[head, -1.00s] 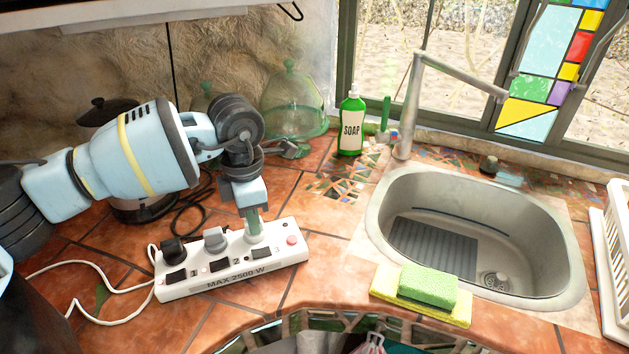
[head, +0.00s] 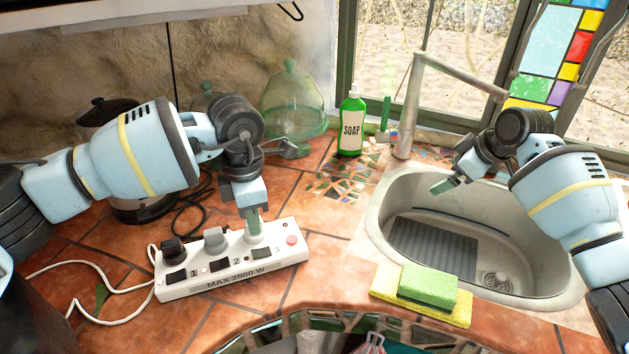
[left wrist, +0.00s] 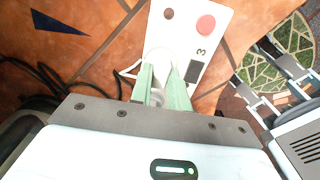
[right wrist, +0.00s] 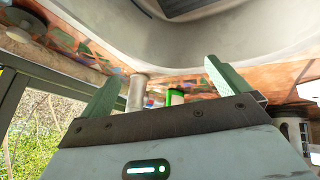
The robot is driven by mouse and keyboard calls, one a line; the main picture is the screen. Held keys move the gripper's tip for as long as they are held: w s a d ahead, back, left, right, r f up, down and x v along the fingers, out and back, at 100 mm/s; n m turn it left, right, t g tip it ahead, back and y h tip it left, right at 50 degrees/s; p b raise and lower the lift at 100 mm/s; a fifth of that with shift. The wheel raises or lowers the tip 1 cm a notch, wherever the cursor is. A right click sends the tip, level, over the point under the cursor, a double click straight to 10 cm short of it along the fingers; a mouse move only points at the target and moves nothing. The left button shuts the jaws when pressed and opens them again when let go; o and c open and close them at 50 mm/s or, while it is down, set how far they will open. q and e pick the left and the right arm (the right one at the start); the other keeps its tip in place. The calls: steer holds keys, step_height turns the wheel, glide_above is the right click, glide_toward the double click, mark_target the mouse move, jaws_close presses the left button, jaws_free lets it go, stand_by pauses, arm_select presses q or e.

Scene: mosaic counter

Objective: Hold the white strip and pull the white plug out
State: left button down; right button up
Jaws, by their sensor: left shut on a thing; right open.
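The white strip (head: 232,283), marked "MAX 2500 W", lies on the tiled counter at the left. It holds a black plug (head: 172,249), a grey plug (head: 214,240) and the white plug (head: 257,239) at socket 3, near its red button (head: 291,240). My left gripper (head: 253,222) points down and is shut on the white plug, which its fingers partly hide. The strip also shows in the left wrist view (left wrist: 193,25). The plug appears seated in the strip. My right gripper (head: 446,186) is open and empty above the sink, well right of the strip.
The metal sink (head: 375,225) and its faucet (head: 412,105) are at the right. A yellow-green sponge (head: 428,286) lies before the sink. A green soap bottle (head: 351,125) and a glass dome (head: 295,100) stand behind. Counter between strip and sponge is clear.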

steer(key=s+a+r+n+g+y, duration=0.1)
steer(key=s+a+n+g, duration=0.15)
steer(key=a, duration=0.65)
steer(key=s+a+r+n+g, duration=0.1)
steer(key=s+a+n, duration=0.25)
steer(key=a, duration=0.45)
steer(key=n+g, duration=0.4)
steer(key=n, duration=0.2)
glide_toward(292, 233)
steer(key=x, duration=1)
steer(key=shift+r, duration=0.1)
steer(key=c, duration=1.4)
steer(key=o, duration=1.4)
steer(key=c, duration=0.6)
